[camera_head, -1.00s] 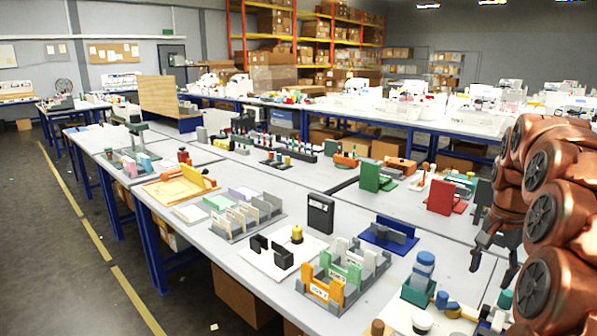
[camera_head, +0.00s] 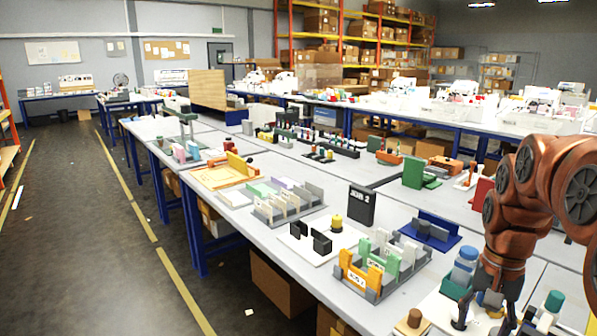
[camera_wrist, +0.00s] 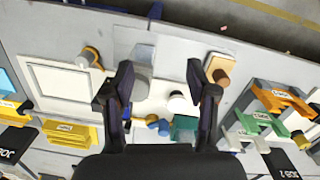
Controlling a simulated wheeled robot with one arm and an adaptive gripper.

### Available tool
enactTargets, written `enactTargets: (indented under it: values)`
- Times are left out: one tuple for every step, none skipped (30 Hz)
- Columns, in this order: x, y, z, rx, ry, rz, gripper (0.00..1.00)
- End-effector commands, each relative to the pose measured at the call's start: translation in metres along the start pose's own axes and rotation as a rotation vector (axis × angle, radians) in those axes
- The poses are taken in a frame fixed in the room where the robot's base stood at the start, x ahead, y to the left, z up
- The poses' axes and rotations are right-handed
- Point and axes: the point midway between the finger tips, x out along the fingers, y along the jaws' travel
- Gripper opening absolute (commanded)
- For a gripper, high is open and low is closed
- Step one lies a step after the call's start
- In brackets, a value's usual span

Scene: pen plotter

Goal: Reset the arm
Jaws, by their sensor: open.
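My arm, in copper and black, shows at the right of the head view. My gripper (camera_head: 483,315) points down at the lower right, over the near end of the long table (camera_head: 235,240). In the wrist view my gripper (camera_wrist: 163,92) has its two dark fingers wide apart with nothing held between them. Below the fingers lie a white round piece (camera_wrist: 177,103), a blue and yellow piece (camera_wrist: 158,125) and a green block (camera_wrist: 184,128). The gripper appears above these, not touching; the exact height cannot be told.
A grey rack with orange and green holders (camera_head: 362,272) stands left of my gripper. A black block (camera_head: 361,205) and a blue stand (camera_head: 430,230) are behind it. A white framed board (camera_wrist: 60,85) lies at left in the wrist view. The floor aisle (camera_head: 85,250) is free.

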Motion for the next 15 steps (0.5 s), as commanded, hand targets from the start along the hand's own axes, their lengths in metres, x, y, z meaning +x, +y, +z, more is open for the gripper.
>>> enactTargets:
  values:
    - [0.015, -0.007, 0.020, -0.052, -0.011, 0.009, 0.58]
    - [0.020, -0.010, 0.030, -0.082, -0.016, 0.012, 0.58]
    - [0.030, -0.013, 0.044, -0.121, -0.027, 0.019, 0.58]
    - [0.036, -0.016, 0.054, -0.150, -0.032, 0.022, 0.58]
    - [0.042, -0.018, 0.064, -0.179, -0.035, 0.025, 0.58]
    - [0.051, -0.020, 0.079, -0.217, -0.044, 0.030, 0.58]
    - [0.058, -0.021, 0.089, -0.244, -0.051, 0.034, 0.58]
    - [0.065, -0.021, 0.099, -0.272, -0.057, 0.039, 0.58]
    - [0.075, -0.021, 0.114, -0.308, -0.068, 0.045, 0.58]
    - [0.081, -0.020, 0.124, -0.335, -0.073, 0.048, 0.58]
    - [0.088, -0.020, 0.134, -0.361, -0.080, 0.052, 0.58]
    - [0.098, -0.018, 0.147, -0.395, -0.091, 0.057, 0.58]
    - [0.105, -0.017, 0.156, -0.418, -0.095, 0.060, 0.58]
    - [0.110, -0.016, 0.164, -0.439, -0.097, 0.062, 0.58]
    - [0.118, -0.014, 0.173, -0.465, -0.105, 0.067, 0.58]
